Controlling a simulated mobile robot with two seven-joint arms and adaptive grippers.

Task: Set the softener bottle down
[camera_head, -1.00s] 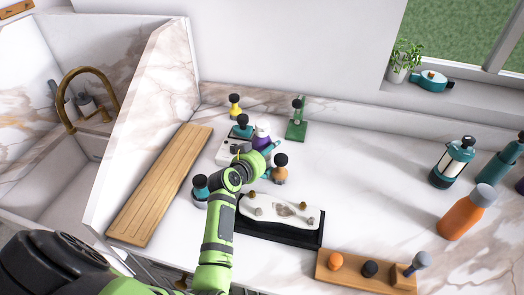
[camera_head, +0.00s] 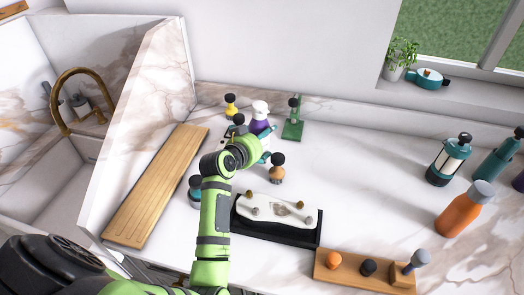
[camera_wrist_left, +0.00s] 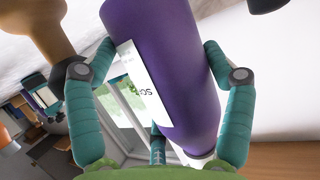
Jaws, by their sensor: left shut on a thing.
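The softener bottle (camera_head: 259,127) is purple with a white cap and stands out near the back of the marble counter in the head view. My left gripper (camera_head: 265,139) is shut around its body, and the arm hides its lower part. In the left wrist view the purple bottle (camera_wrist_left: 180,65) lies between the two teal fingers of the left gripper (camera_wrist_left: 158,48), with a partly readable white label facing the camera. I cannot tell whether its base touches the counter. My right gripper is not in view.
A yellow black-topped item (camera_head: 231,107), a green stand (camera_head: 293,125) and a tan black-knobbed item (camera_head: 277,173) are close around the bottle. A black tray (camera_head: 275,236) lies in front. A wooden board (camera_head: 155,188) lies left.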

